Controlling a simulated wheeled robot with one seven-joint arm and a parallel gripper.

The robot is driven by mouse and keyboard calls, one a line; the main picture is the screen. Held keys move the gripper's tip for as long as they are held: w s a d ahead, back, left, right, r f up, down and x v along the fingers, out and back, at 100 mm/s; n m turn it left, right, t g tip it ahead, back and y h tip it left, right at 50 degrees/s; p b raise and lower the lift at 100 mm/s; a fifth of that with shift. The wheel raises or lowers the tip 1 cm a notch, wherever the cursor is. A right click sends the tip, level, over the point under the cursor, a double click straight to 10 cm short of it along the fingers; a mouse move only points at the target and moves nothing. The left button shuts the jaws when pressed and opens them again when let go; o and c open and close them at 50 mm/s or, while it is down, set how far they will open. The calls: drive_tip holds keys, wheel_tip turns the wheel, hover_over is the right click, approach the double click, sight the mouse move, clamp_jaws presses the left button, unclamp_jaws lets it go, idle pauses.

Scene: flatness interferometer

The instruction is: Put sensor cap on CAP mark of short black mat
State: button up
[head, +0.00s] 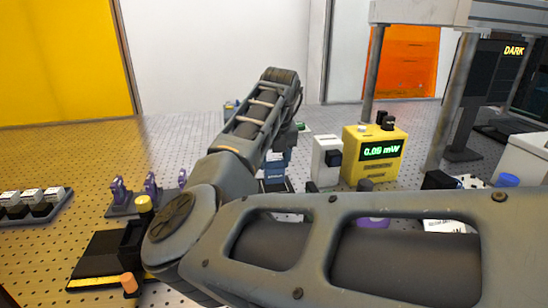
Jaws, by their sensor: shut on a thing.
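My arm crosses the view from the lower right, bends at the left and rises to the wrist at the upper middle. My gripper (284,140) hangs below the wrist, largely behind my forearm. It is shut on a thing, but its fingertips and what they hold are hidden. I cannot make out the sensor cap. A black mat (92,268) with a yellow strip lies at the lower left, partly behind my elbow. I can read no CAP mark on it, and I cannot tell if it is the short mat.
A yellow power meter (362,163) reads 0.05 mW, with a white box (322,160) left of it. Purple items stand in a dark rack (122,211) at the left, near a grey tray (62,208). Metal posts rise at the right. The perforated table is clear at the back left.

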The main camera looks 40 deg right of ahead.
drive_tip(key=shift+f, duration=0.5)
drive_tip(key=shift+f+b, duration=0.35)
idle(0.5)
drive_tip(key=o, duration=1)
drive_tip(key=shift+r, duration=0.1)
drive_tip(key=shift+w+d+p+v, duration=0.15)
drive_tip(key=shift+w+p+v, duration=0.1)
drive_tip(key=shift+p+v, duration=0.75)
drive_tip(key=shift+w+d+p+v, duration=0.1)
drive_tip(key=shift+w+p+v, duration=0.1)
drive_tip(key=shift+p+v, duration=0.8)
drive_tip(key=shift+w+d+p+v, duration=0.2)
drive_tip(key=shift+p+v, duration=0.4)
drive_tip(key=shift+v, duration=0.75)
drive_tip(key=shift+r, duration=0.15)
